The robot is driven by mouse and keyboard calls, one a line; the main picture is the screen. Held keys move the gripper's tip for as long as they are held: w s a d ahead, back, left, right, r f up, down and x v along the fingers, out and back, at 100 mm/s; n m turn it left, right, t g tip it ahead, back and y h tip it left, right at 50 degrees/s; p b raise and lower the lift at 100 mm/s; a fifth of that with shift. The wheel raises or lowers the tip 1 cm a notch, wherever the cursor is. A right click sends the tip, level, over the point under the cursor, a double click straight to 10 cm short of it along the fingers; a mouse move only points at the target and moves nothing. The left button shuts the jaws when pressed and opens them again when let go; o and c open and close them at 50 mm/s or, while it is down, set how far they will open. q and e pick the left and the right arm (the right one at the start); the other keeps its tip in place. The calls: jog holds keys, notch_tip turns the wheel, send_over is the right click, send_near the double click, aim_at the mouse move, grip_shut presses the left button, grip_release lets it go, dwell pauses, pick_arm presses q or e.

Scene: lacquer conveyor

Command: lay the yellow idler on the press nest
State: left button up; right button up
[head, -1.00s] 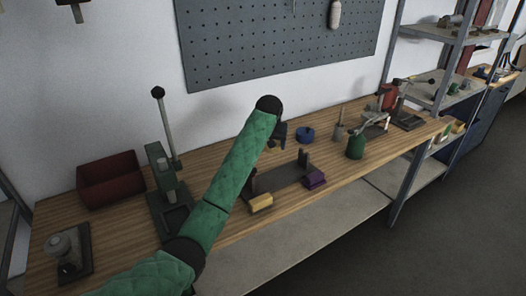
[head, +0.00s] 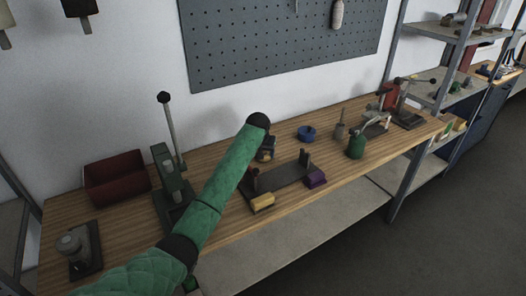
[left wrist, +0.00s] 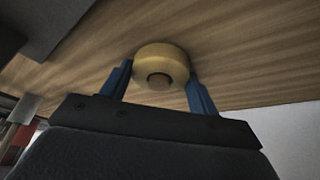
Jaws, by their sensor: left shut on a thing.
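The yellow idler (left wrist: 160,66) is a round, dull yellow piece with a dark centre hole. In the left wrist view it sits between the two blue fingers of my left gripper (left wrist: 159,80), which is shut on it, with the wooden bench top behind. In the head view my left gripper (head: 266,153) is over the bench behind the dark stand, partly hidden by my forearm; the idler cannot be made out clearly there. The green lever press (head: 172,180) stands to the left of my gripper; its lower front is partly covered by my arm. My right gripper is not in view.
The dark stand (head: 284,180) has a yellow block (head: 262,202) and a purple block (head: 315,179) at its front. A blue round part (head: 306,133) and a green can (head: 356,147) are to the right. A red bin (head: 117,178) stands left of the press.

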pick_arm(q)
jog(key=shift+f, duration=0.1)
jog(key=o, duration=1)
jog(key=shift+o, duration=0.2)
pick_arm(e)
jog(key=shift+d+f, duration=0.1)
pick_arm(q)
jog(key=shift+s+r, duration=0.2)
jog(key=shift+r, duration=0.3)
jog(key=b+v, duration=0.3)
jog(key=v, duration=0.8)
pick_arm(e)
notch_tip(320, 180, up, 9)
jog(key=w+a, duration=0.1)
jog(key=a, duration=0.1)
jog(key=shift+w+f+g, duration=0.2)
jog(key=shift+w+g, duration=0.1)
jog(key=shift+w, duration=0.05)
pick_arm(q)
jog(key=shift+r, duration=0.2)
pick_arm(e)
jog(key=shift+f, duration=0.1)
